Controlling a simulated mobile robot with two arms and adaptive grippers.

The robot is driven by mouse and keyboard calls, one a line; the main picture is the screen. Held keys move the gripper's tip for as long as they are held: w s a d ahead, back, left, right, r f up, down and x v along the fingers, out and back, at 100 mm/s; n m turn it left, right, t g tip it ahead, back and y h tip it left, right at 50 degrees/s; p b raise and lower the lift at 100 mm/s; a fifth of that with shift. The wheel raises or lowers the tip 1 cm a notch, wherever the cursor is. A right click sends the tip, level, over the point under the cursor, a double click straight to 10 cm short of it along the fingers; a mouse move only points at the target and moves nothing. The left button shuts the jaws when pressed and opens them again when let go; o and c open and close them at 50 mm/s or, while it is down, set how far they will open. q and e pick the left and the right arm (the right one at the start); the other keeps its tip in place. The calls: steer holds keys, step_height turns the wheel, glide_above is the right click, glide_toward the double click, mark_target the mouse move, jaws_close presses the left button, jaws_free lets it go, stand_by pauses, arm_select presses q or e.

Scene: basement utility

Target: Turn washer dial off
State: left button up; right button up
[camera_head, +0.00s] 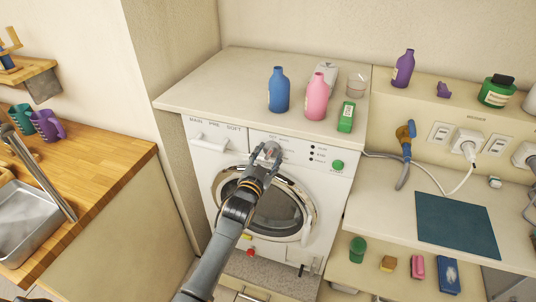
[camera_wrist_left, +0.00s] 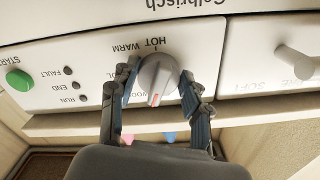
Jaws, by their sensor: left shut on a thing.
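The washer (camera_head: 231,162) is a white front loader with a round door and a control panel on top. Its grey dial (camera_wrist_left: 156,76) has a red pointer mark and printed labels such as HOT and WARM around it. The dial also shows in the head view (camera_head: 271,149), partly hidden by my gripper. My left gripper (camera_wrist_left: 158,92) has a finger on each side of the dial and is shut on it. It also shows in the head view (camera_head: 266,159), in front of the panel. The OFF label cannot be made out. My right gripper is not in view.
A green start button (camera_head: 338,165) sits right of the dial. A blue bottle (camera_head: 279,92), a pink bottle (camera_head: 317,98) and a green box (camera_head: 346,117) stand on the washer top. A drawer handle (camera_head: 209,143) is at the panel's left. A wooden counter (camera_head: 100,165) stands at left.

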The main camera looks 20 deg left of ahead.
arm_select(q)
steer(key=shift+d+f+n, duration=0.1)
steer(key=shift+n, duration=2.2)
steer(key=o, duration=1.1)
steer(key=shift+s, duration=0.1)
steer(key=s, duration=1.2)
steer(key=shift+a, duration=0.2)
steer(key=shift+w, duration=0.1)
